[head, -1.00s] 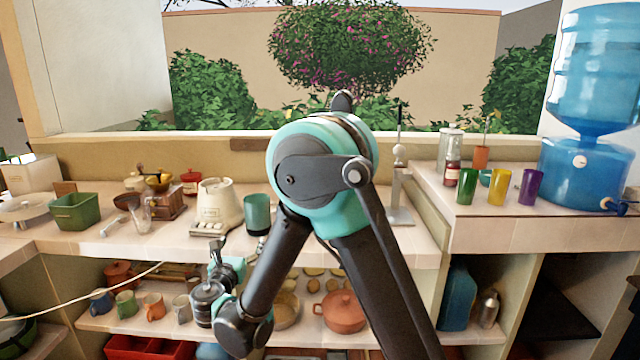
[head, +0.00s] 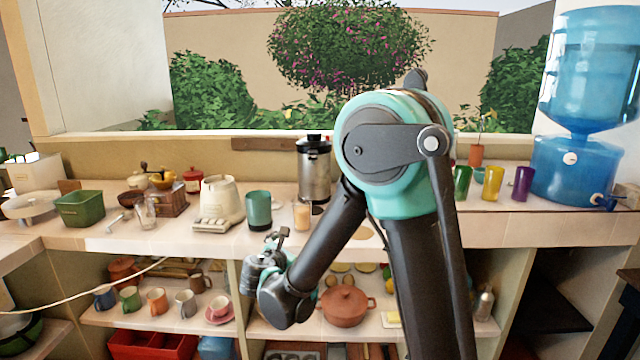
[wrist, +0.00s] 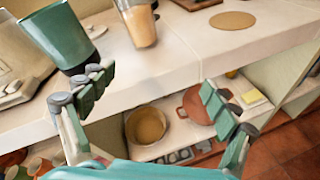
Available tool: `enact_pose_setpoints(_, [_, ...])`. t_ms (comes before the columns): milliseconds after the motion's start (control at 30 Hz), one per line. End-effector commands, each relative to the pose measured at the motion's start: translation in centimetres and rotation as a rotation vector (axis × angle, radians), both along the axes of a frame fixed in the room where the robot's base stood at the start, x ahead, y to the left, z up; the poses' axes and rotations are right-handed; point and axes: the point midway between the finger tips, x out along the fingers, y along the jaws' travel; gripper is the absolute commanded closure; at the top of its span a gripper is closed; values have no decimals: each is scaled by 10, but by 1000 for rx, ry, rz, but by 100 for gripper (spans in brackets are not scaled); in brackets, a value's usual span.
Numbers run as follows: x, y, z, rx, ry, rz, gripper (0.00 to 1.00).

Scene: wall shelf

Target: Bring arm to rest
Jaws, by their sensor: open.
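My gripper (wrist: 158,98) is open and empty in the wrist view, its two fingers spread wide in front of the counter edge. In the head view my gripper (head: 278,238) is small, partly hidden behind my wrist, in front of the counter edge. In the wrist view a teal cup (wrist: 62,38) stands on the counter just beyond the left finger; no contact is clear. The teal cup also stands on the counter in the head view (head: 259,210). My folded arm covers part of the counter and shelf.
A glass of tan contents (head: 302,216) and a steel urn (head: 314,168) stand beside the teal cup. Below, an orange pot (head: 345,306) and several mugs stand on the shelf. A blue water dispenser (head: 578,165) stands at right. The floor (wrist: 290,150) is clear.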

Motion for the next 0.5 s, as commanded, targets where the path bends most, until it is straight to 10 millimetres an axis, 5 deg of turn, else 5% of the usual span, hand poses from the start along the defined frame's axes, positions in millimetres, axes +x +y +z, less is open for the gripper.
enact_pose_setpoints(233, [-23,-136,-31,486,121,-363,12])
enact_pose_setpoints(500, [-105,-242,-75,1103,155,-880,12])
